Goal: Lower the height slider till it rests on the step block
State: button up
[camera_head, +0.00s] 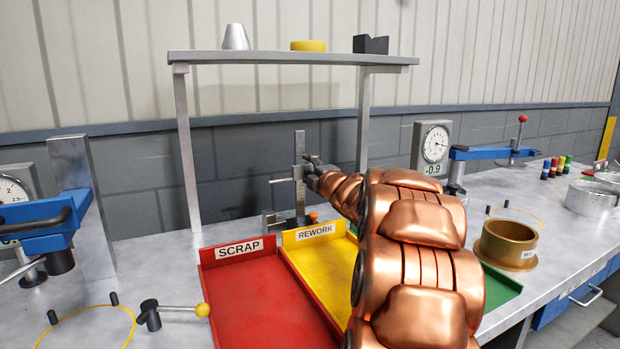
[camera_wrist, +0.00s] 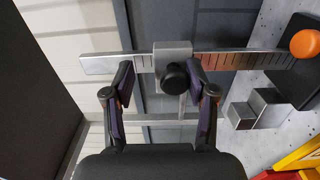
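The height gauge has an upright metal column (camera_head: 299,145), which lies crosswise in the turned wrist view (camera_wrist: 100,64), its base to the right. The height slider (camera_wrist: 172,53) is a grey block with a black knob (camera_wrist: 175,76), well up the column. A thin arm (camera_head: 280,181) sticks out from it to the left in the head view. The grey step block (camera_wrist: 268,106) stands by the gauge's dark base (camera_wrist: 290,82), well below the slider, with clear space between.
An orange knob (camera_wrist: 304,44) sits at the column's foot. Red SCRAP (camera_head: 262,300), yellow REWORK (camera_head: 318,262) and green (camera_head: 500,288) trays lie in front. A shelf (camera_head: 290,58) spans above the gauge. A brass ring (camera_head: 508,243) and a dial gauge (camera_head: 433,145) stand to the right.

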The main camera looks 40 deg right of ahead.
jog(key=v, duration=0.9)
dwell(1.1)
jog(key=shift+b, duration=0.3)
jog(key=shift+r, duration=0.1)
